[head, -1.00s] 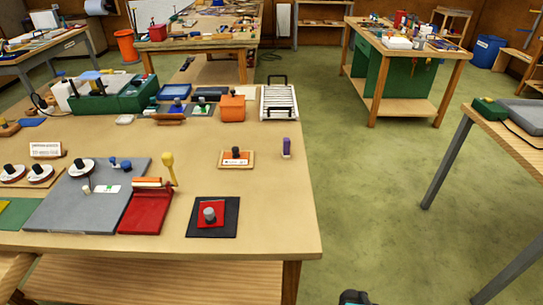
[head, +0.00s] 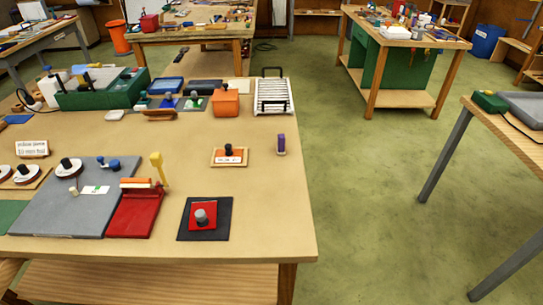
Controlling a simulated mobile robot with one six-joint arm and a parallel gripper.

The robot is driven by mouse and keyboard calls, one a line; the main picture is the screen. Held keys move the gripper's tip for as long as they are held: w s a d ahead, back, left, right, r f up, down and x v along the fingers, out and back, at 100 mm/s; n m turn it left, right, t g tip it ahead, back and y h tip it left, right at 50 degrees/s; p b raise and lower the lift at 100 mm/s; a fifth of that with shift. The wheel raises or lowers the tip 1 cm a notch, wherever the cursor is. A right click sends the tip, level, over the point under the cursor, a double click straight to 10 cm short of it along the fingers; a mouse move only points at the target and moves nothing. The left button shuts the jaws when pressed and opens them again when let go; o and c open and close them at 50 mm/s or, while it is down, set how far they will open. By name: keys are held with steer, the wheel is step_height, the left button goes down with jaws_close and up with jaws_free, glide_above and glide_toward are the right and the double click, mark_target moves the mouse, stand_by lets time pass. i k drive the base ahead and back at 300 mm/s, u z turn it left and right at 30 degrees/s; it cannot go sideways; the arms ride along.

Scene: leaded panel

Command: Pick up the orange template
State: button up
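My gripper is not in view.
A red plate with a grey knob (head: 204,216) lies on a black mat in front. A purple upright piece (head: 281,144) stands to the right. Green floor (head: 375,200) is open right of the bench.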

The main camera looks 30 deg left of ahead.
mark_target(229, 155)
steer(key=z, duration=0.15)
steer(key=k, duration=0.7)
steer(key=u, duration=0.9)
steer(key=k, duration=0.85)
steer(key=u, duration=0.95)
steer(key=i, duration=1.75)
steer(key=z, duration=0.5)
